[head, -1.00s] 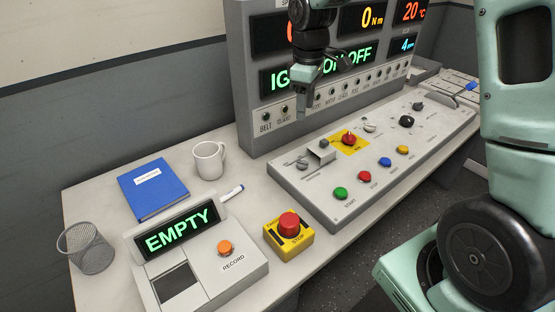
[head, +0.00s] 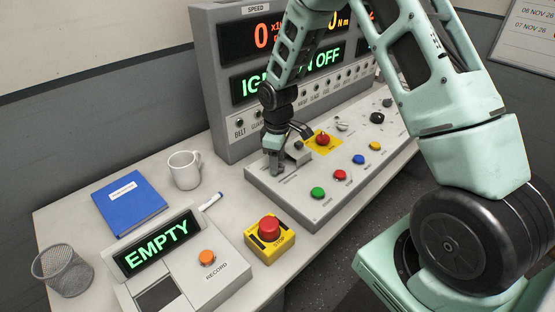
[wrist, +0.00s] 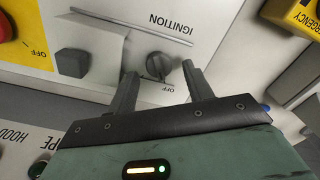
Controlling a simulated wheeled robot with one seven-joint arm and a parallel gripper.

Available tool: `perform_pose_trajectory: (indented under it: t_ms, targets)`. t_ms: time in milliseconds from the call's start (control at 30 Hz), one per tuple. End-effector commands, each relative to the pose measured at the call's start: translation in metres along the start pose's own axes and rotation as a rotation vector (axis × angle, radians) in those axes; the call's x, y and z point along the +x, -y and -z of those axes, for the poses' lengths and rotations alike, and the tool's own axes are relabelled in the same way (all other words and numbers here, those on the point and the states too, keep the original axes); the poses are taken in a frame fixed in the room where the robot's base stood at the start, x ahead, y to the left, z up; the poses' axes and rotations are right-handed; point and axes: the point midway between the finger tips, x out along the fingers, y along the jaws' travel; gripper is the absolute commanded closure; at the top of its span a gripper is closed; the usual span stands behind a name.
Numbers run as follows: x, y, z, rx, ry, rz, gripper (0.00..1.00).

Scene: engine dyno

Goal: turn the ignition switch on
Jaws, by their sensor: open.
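The ignition switch (wrist: 159,65) is a small dark round knob on the grey control panel (head: 305,205), under the label IGNITION. In the wrist view it appears upside down, with its pale mark towards OFF. My gripper (wrist: 160,71) is open, its two fingers reaching towards the knob, one on each side. I cannot tell whether they touch it. In the head view my gripper (head: 275,166) is low over the panel's left end and hides the knob. The green display (head: 320,62) is partly covered by my arm; its visible letters end in OFF.
A red knob (head: 323,138) on a yellow plate is to the right. The emergency stop (head: 269,229) stands in front. A mug (head: 184,170) and blue book (head: 130,203) are left.

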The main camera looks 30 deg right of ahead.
Motion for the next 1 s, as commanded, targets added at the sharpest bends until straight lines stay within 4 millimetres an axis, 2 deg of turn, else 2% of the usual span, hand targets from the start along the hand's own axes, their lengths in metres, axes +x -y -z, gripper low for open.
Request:
perform_pose_trajectory:
  t_ms: [133, 400, 567, 1000]
  targets:
    - [0.0073, 0.0002, -0.0002, 0.000, 0.001, 0.000, 0.49]
    - [0.0080, 0.0000, 0.0000, 0.000, 0.000, 0.000, 0.49]
    - [0.0079, 0.0000, 0.0000, 0.000, 0.000, 0.000, 0.92]
    - [0.0078, -0.0002, 0.0002, 0.073, 0.001, -0.001, 0.92]
